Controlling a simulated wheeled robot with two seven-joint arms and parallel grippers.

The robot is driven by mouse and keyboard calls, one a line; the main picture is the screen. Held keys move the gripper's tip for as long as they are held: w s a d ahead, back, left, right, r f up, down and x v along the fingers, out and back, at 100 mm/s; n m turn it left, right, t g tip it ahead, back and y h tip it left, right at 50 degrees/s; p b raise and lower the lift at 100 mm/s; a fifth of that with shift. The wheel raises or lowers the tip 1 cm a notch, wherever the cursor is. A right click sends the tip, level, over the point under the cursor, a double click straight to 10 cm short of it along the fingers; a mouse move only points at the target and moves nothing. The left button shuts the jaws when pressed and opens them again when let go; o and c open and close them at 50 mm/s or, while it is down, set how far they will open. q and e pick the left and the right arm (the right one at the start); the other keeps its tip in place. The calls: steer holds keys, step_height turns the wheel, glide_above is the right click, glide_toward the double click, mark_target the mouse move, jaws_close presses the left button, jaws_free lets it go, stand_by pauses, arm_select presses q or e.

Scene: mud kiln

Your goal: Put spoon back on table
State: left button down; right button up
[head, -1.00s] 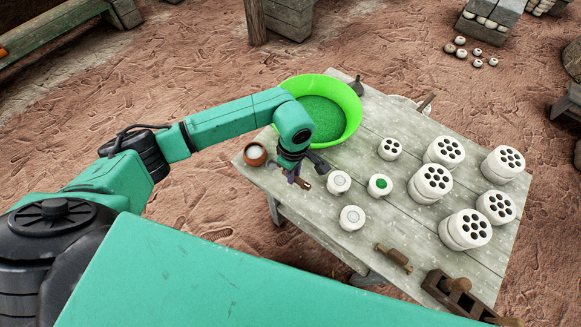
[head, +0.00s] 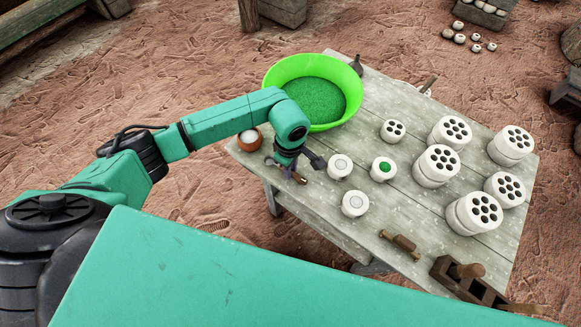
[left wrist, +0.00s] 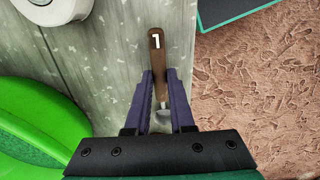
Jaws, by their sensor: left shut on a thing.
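My left gripper (head: 297,178) hangs over the near-left edge of the table (head: 385,205). In the left wrist view, the gripper (left wrist: 160,72) is shut on the spoon. The spoon (left wrist: 157,50) has a brown wooden handle marked with a white 1 and a grey metal lower part between the fingers. The handle points away from the wrist, along the table's edge. In the head view only a small brown bit of it shows at the fingers. I cannot tell whether the spoon touches the table. My right gripper is not in view.
A bright green basin (head: 312,90) and a small brown bowl (head: 250,139) stand beyond the gripper. White cups, one with green inside (head: 384,168), stand to its right. Several white pierced cylinders (head: 436,165) fill the right side. Bare boards lie between them.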

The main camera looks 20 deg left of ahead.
arm_select(q)
steer(key=shift+f+b, duration=0.2)
steer(key=shift+b, duration=0.1)
steer(key=shift+c, duration=0.7)
jaws_free()
steer(key=shift+r+p, duration=1.75)
steer(key=shift+r, duration=1.35)
steer(key=shift+d, duration=0.1)
